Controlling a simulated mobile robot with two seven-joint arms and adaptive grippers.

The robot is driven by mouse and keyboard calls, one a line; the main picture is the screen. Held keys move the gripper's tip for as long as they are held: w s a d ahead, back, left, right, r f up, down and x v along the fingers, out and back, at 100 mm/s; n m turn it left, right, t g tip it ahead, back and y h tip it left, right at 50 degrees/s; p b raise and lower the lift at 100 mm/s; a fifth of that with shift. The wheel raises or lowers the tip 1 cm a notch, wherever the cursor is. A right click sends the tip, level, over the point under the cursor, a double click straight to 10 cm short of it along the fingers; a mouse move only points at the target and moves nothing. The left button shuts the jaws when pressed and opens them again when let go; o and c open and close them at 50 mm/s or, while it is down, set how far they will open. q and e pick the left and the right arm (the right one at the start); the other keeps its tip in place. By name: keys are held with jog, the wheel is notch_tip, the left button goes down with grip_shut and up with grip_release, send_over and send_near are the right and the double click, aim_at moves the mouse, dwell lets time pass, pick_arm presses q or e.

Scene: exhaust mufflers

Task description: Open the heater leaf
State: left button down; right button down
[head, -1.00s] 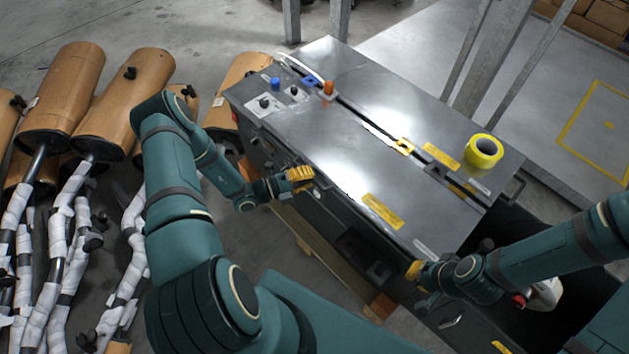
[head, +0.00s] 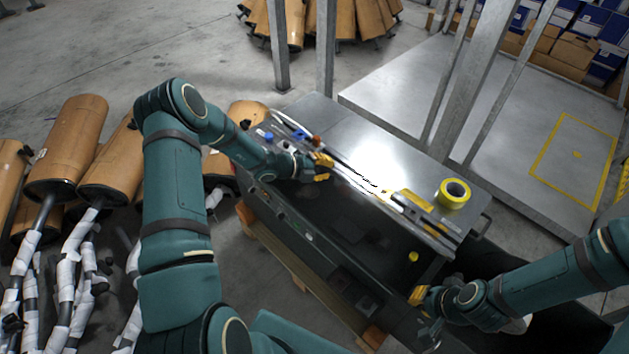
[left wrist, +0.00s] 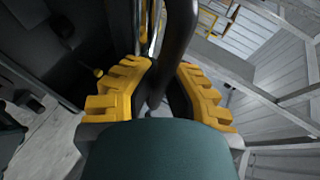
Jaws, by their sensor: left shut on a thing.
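The heater (head: 290,225) is a long dark metal box. Its near leaf (head: 428,222) is raised from the front edge and seen nearly edge-on, with the dark interior (head: 350,225) exposed. The far leaf (head: 345,130) lies flat. My left gripper (head: 322,167) is at the raised leaf's left part. In the left wrist view its yellow fingers (left wrist: 160,85) are shut around a dark bar (left wrist: 178,45). My right gripper (head: 417,297) is by the heater's front right corner; its finger gap is not clear.
A yellow tape roll (head: 454,193) stands on the far leaf. Knobs and buttons (head: 268,135) sit at the heater's left end. Wrapped mufflers (head: 65,150) lie at left. Metal posts (head: 480,85) rise behind, beside a grey platform (head: 400,85). Open floor lies at back left.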

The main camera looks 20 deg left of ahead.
pick_arm(q)
jog(key=shift+w+d+r+p, duration=0.15)
jog(key=shift+w+d+r, duration=0.15)
jog(key=shift+w+r, duration=0.4)
jog(key=shift+w+d+r+p, duration=0.1)
jog(key=shift+w+d+r, duration=0.2)
jog(key=shift+w, duration=0.55)
jog(key=shift+w+d+r+p, duration=0.15)
jog(key=shift+w+d+r, duration=0.1)
jog(key=shift+w+r, duration=0.45)
jog(key=shift+w+f, duration=0.1)
jog(key=c, duration=1)
grip_release()
jog(key=shift+a, duration=0.15)
jog(key=v, duration=1.2)
